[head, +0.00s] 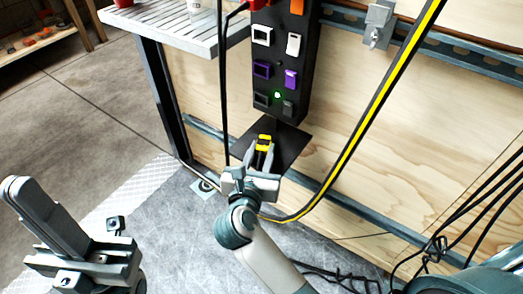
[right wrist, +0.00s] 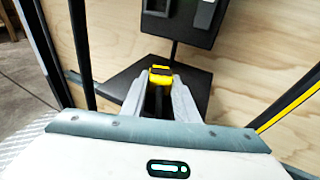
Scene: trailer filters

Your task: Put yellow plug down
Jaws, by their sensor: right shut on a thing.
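The yellow plug (head: 264,140) is yellow and black. My right gripper (head: 260,160) is shut on it, over a black shelf plate (head: 290,145) below the socket panel. In the right wrist view the plug (right wrist: 160,75) sits between the two fingertips, in front of the same black plate (right wrist: 122,76). Whether the plug touches the plate is hard to tell. My left gripper (head: 75,235) is at the lower left, away from the plug; the gap between its fingers is not clear.
A black panel (head: 283,60) with several sockets and a lit green light is on the plywood wall. A black-and-yellow cable (head: 372,100) hangs at its right. A slatted grey shelf (head: 180,25) juts out at upper left. Loose black cables (head: 445,240) hang at right.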

